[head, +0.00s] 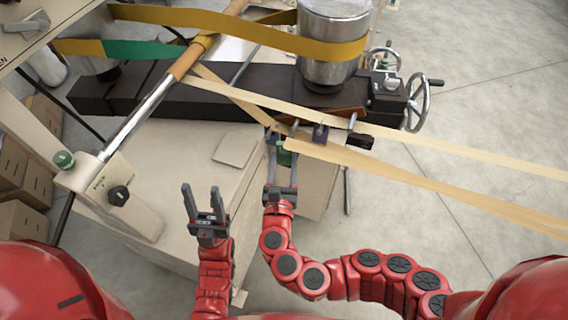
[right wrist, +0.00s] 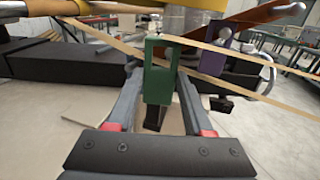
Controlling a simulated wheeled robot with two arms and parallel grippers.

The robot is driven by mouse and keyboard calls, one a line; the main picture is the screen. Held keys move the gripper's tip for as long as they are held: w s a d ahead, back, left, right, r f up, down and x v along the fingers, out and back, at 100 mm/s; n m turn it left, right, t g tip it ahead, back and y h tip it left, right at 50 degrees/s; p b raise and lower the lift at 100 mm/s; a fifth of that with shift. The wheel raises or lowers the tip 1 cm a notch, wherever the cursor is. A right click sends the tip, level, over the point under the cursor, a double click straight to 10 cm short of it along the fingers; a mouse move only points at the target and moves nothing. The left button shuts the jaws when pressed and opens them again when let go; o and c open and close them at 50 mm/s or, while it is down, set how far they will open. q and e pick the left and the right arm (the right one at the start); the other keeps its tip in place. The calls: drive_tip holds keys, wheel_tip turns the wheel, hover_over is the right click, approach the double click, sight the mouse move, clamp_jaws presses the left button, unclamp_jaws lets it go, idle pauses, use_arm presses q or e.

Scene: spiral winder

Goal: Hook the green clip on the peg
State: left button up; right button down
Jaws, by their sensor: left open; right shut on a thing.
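My right gripper (head: 282,140) is shut on the green clip (right wrist: 158,82), which stands upright between its fingers with a cutout in its upper part. The clip is close in front of the brown bar (right wrist: 240,24). A small metal peg (head: 294,128) shows near the bar's left end; I cannot tell whether the clip touches it. A purple clip (right wrist: 215,52) hangs at the bar, to the right of the green one. My left gripper (head: 201,190) is open and empty over the beige cabinet.
Pale strips (head: 420,158) run from the roller past the clips to the right. A black machine beam (head: 190,108) carries a metal drum (head: 333,70) with a yellow belt (head: 230,27). A handwheel (head: 419,102) stands right. The beige cabinet top (head: 170,160) has bare room.

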drive_tip(key=w+d+f, duration=0.1)
drive_tip(key=w+d, duration=0.1)
drive_tip(key=w, duration=0.6)
drive_tip(key=shift+w+d+f+p, duration=0.15)
drive_tip(key=shift+w+d+p, duration=0.1)
drive_tip(key=shift+d+p, duration=0.1)
idle(0.4)
idle(0.5)
drive_tip(key=shift+c, duration=1.1)
unclamp_jaws()
drive_tip(key=shift+s, duration=0.1)
